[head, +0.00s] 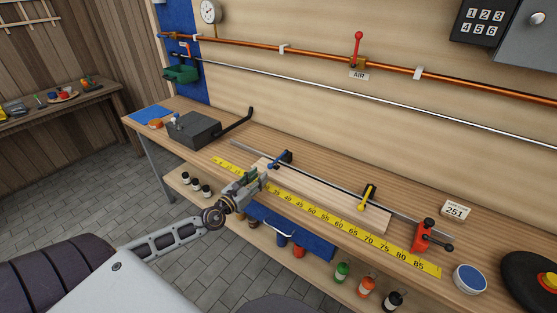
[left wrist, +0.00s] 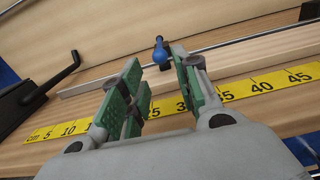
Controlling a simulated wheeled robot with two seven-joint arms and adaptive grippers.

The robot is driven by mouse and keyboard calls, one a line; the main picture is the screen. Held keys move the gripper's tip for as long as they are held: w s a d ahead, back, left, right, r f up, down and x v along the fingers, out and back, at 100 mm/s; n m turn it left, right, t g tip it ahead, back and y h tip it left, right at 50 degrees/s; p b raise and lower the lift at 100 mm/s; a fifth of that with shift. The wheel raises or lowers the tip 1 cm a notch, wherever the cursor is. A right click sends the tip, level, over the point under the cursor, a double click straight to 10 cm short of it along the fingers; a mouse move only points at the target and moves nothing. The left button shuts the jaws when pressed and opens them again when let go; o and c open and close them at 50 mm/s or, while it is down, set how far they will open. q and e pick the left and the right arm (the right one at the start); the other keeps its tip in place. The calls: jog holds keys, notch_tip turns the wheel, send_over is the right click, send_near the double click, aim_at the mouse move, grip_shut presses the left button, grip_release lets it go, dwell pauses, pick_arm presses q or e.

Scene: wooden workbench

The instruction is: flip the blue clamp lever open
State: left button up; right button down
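The blue clamp lever (head: 281,159) sits on the metal bar at the back of the workbench, near the left end of a pale board. In the left wrist view the blue lever (left wrist: 160,53) stands ahead of the gap between my fingers, with its rounded end toward me. My left gripper (head: 256,180) is in front of the lever, over the yellow ruler, and apart from it. In the left wrist view its green-padded fingers (left wrist: 162,92) are spread with nothing between them. My right gripper is in neither view.
A yellow lever (head: 367,197) and a red clamp (head: 424,236) sit farther right on the bar. The yellow ruler (head: 340,222) runs along the bench. A grey box with a black crank (head: 196,130) stands to the left.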

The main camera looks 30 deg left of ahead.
aim_at(279, 159)
pick_arm(q)
jog(key=shift+w, duration=0.25)
jog(key=shift+w+d+r, duration=0.1)
jog(key=shift+w, duration=0.9)
jog(key=shift+w+p, duration=0.35)
jog(key=shift+w, duration=0.7)
jog(key=shift+w+d, duration=0.15)
jog(key=shift+w, duration=0.6)
jog(key=shift+w+d, duration=0.1)
jog(key=shift+w, duration=1.25)
jog(key=shift+w+d, duration=0.15)
jog(key=shift+w, duration=2.35)
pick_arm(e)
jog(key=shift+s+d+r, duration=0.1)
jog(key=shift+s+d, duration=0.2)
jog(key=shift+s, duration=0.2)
pick_arm(q)
jog(key=shift+c, duration=0.5)
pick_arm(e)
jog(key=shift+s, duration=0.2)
